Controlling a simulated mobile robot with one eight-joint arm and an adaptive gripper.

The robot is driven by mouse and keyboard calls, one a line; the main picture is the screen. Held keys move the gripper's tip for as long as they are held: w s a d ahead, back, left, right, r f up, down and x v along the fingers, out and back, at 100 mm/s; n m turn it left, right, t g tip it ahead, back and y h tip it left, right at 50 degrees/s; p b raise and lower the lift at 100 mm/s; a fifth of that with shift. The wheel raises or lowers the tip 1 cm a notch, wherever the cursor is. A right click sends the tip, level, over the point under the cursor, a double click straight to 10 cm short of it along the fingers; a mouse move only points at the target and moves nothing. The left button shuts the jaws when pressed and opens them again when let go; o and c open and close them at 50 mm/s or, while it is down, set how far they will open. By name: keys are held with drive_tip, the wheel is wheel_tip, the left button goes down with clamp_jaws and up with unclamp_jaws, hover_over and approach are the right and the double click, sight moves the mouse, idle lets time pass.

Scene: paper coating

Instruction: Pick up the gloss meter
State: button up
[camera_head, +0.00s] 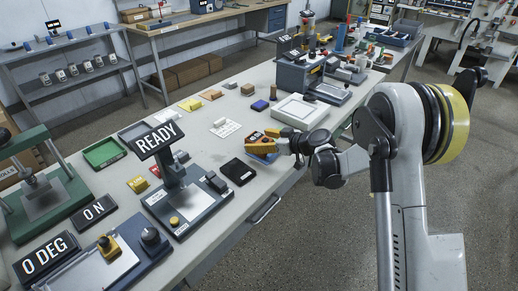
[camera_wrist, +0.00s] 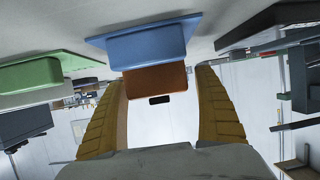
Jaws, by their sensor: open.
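A small orange block with a dark patch (camera_head: 257,138) sits on a blue piece at the table's front edge; I take it to be the gloss meter. In the wrist view its orange-brown part (camera_wrist: 154,80) shows against a blue block (camera_wrist: 146,46), in front of my fingers. My gripper (camera_head: 279,141) reaches in from the right, low over the table. In the wrist view its yellow fingers (camera_wrist: 163,74) are spread, with the orange part between or just beyond their tips. Contact cannot be told.
A black pad (camera_head: 237,171) lies just left of the device, and a white tray (camera_head: 301,111) stands behind it. A dark stand with a READY sign (camera_head: 157,139) is further left. A green tray (camera_head: 104,152) lies beyond the stand. Open floor lies right of the table.

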drive_tip(key=c, duration=1.5)
drive_tip(key=shift+r, duration=0.15)
